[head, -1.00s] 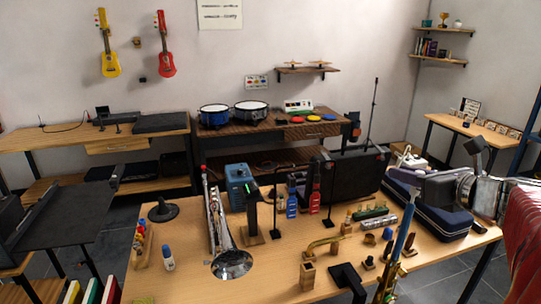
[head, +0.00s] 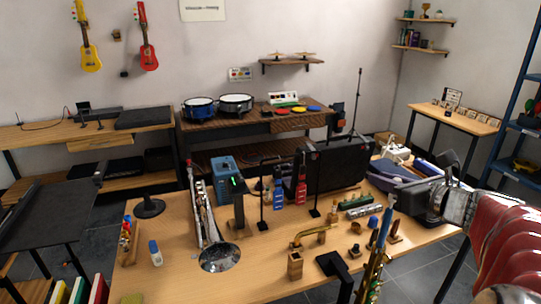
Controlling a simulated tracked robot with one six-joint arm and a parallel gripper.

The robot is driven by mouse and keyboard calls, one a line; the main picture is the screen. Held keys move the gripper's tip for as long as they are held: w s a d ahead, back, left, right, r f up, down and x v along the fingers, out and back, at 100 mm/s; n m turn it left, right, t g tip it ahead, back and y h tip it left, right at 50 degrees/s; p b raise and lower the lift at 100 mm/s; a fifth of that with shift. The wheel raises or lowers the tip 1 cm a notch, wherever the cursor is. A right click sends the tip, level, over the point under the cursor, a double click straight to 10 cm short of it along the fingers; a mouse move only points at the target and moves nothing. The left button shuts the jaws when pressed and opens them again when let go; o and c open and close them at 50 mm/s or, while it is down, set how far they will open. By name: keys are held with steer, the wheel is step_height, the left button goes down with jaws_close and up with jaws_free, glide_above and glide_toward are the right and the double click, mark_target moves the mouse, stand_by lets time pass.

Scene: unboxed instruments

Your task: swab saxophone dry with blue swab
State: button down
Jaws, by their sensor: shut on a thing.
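The brass saxophone (head: 370,279) stands upright, slightly tilted, at the front right of the table, its lower part cut off by the picture edge. The blue swab (head: 385,228) is a long thin upright piece just above the saxophone's top. Its lower end meets the upper end of the saxophone; I cannot tell how far inside it is. My gripper (head: 394,194) comes in from the right and is shut on the swab's upper end.
The wooden table (head: 185,278) also holds a silver trumpet (head: 207,225), a blue box (head: 225,178), a white bottle with a blue cap (head: 155,252), a black stand (head: 335,264) beside the saxophone, and a dark case (head: 325,164). The front left of the table has clear room.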

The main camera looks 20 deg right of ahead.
step_height(320, 180, down, 9)
stand_by(1.5)
steer(key=shift+r, duration=0.1)
step_height(320, 180, up, 15)
stand_by(2.8)
